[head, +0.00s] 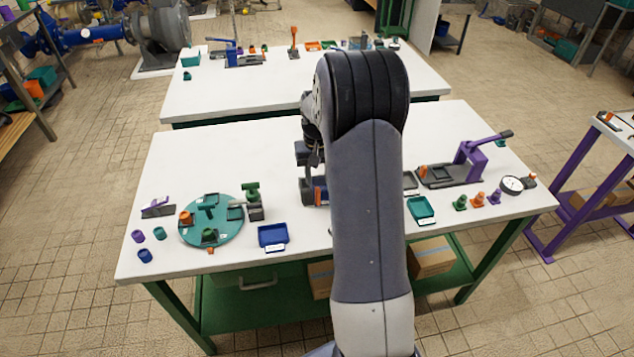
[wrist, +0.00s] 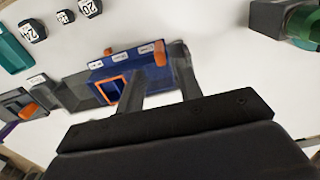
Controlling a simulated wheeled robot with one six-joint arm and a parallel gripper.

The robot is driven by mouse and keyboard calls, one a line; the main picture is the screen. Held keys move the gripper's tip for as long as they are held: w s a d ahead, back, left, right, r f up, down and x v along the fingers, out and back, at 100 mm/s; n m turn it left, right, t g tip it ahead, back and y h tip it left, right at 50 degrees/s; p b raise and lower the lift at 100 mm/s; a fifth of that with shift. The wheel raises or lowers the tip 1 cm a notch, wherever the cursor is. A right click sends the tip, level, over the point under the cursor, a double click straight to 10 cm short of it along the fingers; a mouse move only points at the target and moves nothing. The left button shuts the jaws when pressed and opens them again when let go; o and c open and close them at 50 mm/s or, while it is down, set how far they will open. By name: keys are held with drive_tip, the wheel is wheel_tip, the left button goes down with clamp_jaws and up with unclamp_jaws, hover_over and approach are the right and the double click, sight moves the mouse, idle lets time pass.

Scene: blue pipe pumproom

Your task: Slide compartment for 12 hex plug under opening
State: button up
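The blue slider block (wrist: 135,62) has an orange-rimmed opening (wrist: 111,89), several white labels along its far edge and an upright orange knob (wrist: 159,53) near its right end. The labels are too small to read, so I cannot tell which compartment is for the 12 hex plug or which one lies under the opening. My gripper (wrist: 162,62) is open, with its two fingers apart on either side of the knob in the picture; contact is not visible. In the head view the device (head: 320,192) is mostly hidden behind my arm.
Two dark hex plugs marked 24 (wrist: 32,31) and 20 (wrist: 90,7) stand beyond the block. A teal turntable (head: 215,238) and a blue tray (head: 272,237) lie left of my arm. A teal tray (head: 421,210) and a purple lever press (head: 468,165) stand right.

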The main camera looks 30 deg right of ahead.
sight(318, 189)
drive_tip(key=shift+f, duration=1.85)
drive_tip(key=shift+c, duration=0.5)
clamp_jaws()
